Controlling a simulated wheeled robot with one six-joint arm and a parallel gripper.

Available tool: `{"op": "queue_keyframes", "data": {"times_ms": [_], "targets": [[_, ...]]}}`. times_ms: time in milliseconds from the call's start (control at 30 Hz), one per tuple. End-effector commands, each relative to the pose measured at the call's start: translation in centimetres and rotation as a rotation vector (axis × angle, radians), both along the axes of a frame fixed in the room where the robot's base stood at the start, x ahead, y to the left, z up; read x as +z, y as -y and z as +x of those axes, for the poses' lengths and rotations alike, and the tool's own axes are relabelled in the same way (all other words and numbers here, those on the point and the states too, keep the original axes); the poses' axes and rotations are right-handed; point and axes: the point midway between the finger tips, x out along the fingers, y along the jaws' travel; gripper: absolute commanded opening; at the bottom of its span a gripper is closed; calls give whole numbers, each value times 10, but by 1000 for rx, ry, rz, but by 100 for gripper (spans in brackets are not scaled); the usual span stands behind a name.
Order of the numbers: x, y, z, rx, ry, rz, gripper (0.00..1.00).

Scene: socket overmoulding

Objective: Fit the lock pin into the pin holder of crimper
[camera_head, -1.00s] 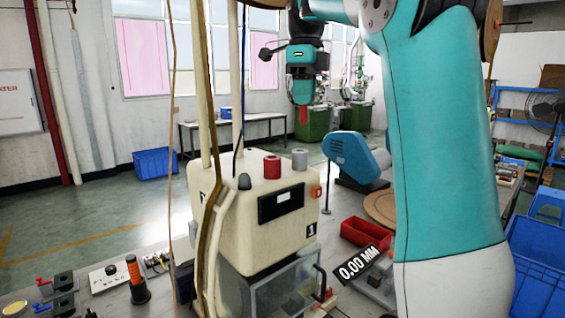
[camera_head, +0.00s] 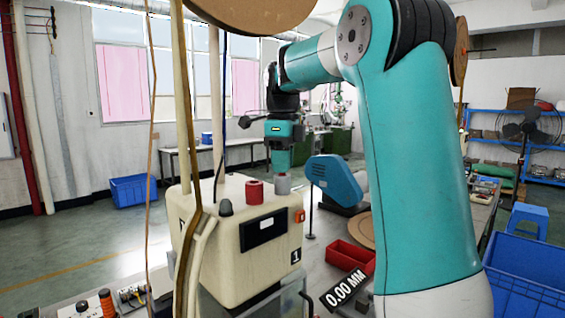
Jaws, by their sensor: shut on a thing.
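My gripper (camera_head: 281,161) hangs from my teal arm in the middle of the view, pointing down. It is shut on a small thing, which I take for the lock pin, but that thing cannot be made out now. In the picture its tip is just above the grey knob on top of the cream machine (camera_head: 216,240), which hides what is below. I cannot tell the gap in depth. I cannot pick out the crimper or its pin holder with certainty.
A red knob (camera_head: 255,192) and a grey knob (camera_head: 283,184) top the cream machine. A blue motor-like unit (camera_head: 335,181) and a red bin (camera_head: 349,256) stand to its right. A "0.00 MM" display (camera_head: 347,288) is in front.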

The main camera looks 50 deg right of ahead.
Motion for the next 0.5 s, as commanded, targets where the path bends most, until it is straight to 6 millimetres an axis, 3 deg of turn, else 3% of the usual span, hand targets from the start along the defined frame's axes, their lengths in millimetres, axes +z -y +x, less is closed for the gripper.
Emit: {"op": "queue_keyframes", "data": {"times_ms": [133,167,267,500], "targets": [[-4,0,0,0,0,0,0],[-4,0,0,0,0,0,19],[-3,0,0,0,0,0,42],[-3,0,0,0,0,0,42]]}}
